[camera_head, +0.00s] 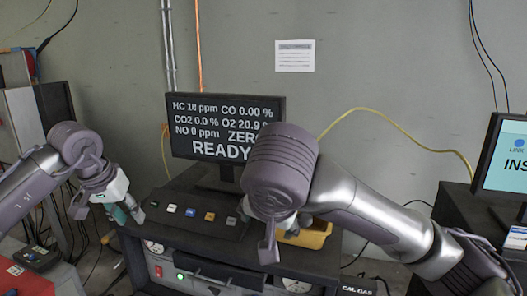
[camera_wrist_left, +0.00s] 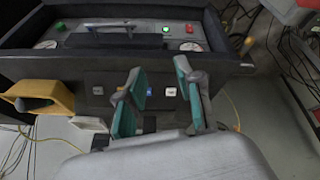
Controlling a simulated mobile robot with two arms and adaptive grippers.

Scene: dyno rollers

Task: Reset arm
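My left gripper (camera_head: 128,213) is at the left end of the black button panel (camera_head: 190,221) in the head view. In the left wrist view its two teal fingers (camera_wrist_left: 158,95) stand apart with nothing held between them, and the panel's small buttons show beyond and between them. My right arm (camera_head: 350,200) reaches in from the right over the panel's right end. Its wrist (camera_head: 280,170) hides its gripper almost wholly, so I cannot tell that gripper's state.
A monitor (camera_head: 225,112) reading READY stands behind the panel. A yellow bin (camera_head: 308,237) sits right of the panel. Below is an analyser front (camera_head: 190,272) with a green light. Another screen (camera_head: 506,158) stands far right. A red-topped cart (camera_head: 30,280) is at lower left.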

